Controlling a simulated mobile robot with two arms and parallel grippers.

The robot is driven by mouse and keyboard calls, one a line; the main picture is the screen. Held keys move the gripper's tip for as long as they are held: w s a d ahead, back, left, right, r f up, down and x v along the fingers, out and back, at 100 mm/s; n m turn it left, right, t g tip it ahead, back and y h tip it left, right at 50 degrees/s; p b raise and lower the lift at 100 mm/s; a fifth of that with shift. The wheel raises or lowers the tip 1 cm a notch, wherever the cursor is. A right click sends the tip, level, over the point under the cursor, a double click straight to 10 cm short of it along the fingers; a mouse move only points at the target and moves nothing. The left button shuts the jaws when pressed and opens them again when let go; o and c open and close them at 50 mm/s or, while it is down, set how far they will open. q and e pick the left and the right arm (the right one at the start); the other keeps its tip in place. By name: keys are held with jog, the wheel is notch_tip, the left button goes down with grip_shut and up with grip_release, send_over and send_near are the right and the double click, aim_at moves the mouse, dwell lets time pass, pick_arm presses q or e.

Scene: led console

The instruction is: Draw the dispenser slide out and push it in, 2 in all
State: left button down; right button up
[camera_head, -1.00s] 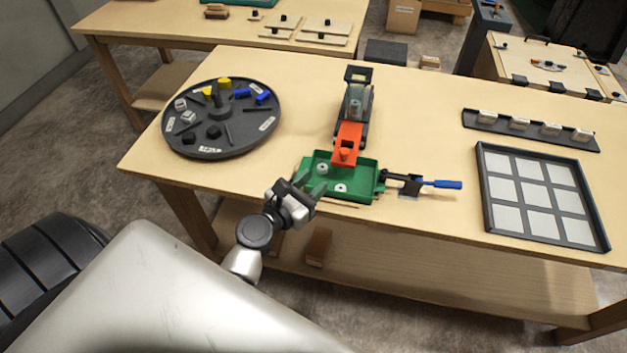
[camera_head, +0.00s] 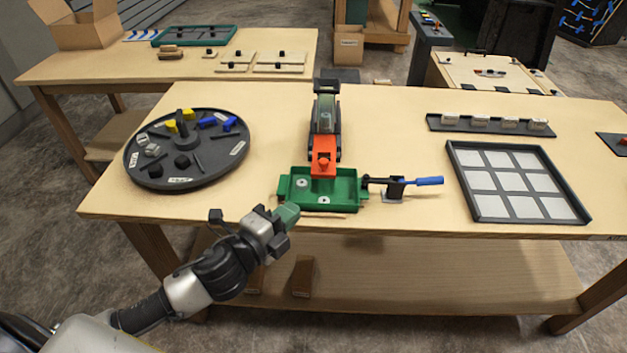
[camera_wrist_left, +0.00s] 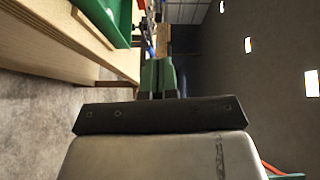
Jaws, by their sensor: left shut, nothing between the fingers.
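The dispenser (camera_head: 325,112) stands on the table, a dark upright holder with a clear middle. Its orange slide (camera_head: 323,158) with a round knob points toward me and reaches over the back of the green tray (camera_head: 345,188). Two small pale pieces with dark centres, like nuts, lie in the tray. My left gripper (camera_head: 288,214) is shut and empty, just in front of the tray's near left corner and apart from the slide. In the left wrist view its green fingers (camera_wrist_left: 158,76) are together, and the green tray (camera_wrist_left: 108,18) shows at upper left. My right gripper is not in view.
A blue-handled lever (camera_head: 428,181) stands right of the tray. A round dark turntable (camera_head: 205,178) with coloured blocks is at left. A framed grid of pale squares (camera_head: 470,190) and a strip of white blocks (camera_head: 432,123) are at right.

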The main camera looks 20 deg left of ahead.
aim_at(320, 173)
pick_arm(q)
jog(key=p+x, duration=0.2)
jog(key=x, duration=0.8)
jog(key=shift+r, duration=0.15)
jog(key=shift+w+a, duration=0.2)
jog(key=shift+w, duration=0.35)
jog(key=shift+w+a, duration=0.2)
jog(key=shift+w, duration=0.4)
jog(key=shift+w+a+p, duration=0.35)
jog(key=shift+w, duration=0.35)
jog(key=shift+w, duration=0.1)
